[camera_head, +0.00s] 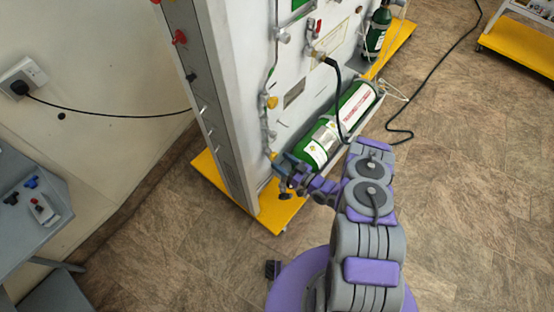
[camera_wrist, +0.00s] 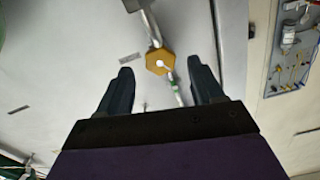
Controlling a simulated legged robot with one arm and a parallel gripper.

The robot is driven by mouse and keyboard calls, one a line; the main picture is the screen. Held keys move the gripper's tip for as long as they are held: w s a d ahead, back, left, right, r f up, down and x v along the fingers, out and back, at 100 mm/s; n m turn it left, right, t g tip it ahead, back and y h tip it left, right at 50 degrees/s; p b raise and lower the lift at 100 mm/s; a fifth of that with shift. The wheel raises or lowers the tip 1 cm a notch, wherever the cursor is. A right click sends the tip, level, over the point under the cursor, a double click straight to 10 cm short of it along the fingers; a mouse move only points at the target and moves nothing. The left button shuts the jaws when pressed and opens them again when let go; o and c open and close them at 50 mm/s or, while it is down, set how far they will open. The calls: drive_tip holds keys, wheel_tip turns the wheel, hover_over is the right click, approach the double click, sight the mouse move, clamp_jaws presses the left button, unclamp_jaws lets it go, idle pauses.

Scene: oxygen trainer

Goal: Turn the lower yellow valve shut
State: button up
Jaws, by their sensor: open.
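The lower yellow valve (camera_head: 271,155) is small in the head view, low on the near face of the white panel, at the foot of a metal pipe. A second yellow valve (camera_head: 271,102) sits higher on that pipe. My gripper (camera_head: 283,166) is close beside the lower valve. In the wrist view a yellow hexagonal knob (camera_wrist: 160,62) with a pale centre, likely the lower valve, shows in the gap between the fingertips. My gripper (camera_wrist: 160,78) is open there, with a dark finger on each side and clear space between each finger and the knob.
A green cylinder (camera_head: 340,124) lies along the panel's base, right of the gripper. A black hose (camera_head: 338,92) hangs above it. The panel stands on a yellow base (camera_head: 276,214). A grey table (camera_head: 28,205) is at left. The brown floor at right is mostly free.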

sight(275, 157)
drive_tip(key=shift+b+x, duration=0.3)
drive_tip(key=shift+x, duration=1.35)
drive_tip(key=shift+c, duration=0.5)
drive_tip(key=c, duration=1)
drive_tip(key=shift+o, duration=0.2)
drive_tip(key=shift+m, duration=0.3)
drive_tip(key=shift+d+m, duration=0.1)
drive_tip(key=shift+m, duration=1.1)
drive_tip(key=shift+f+m+b, duration=0.1)
drive_tip(key=shift+m+b, duration=0.85)
drive_tip(key=shift+m, duration=0.95)
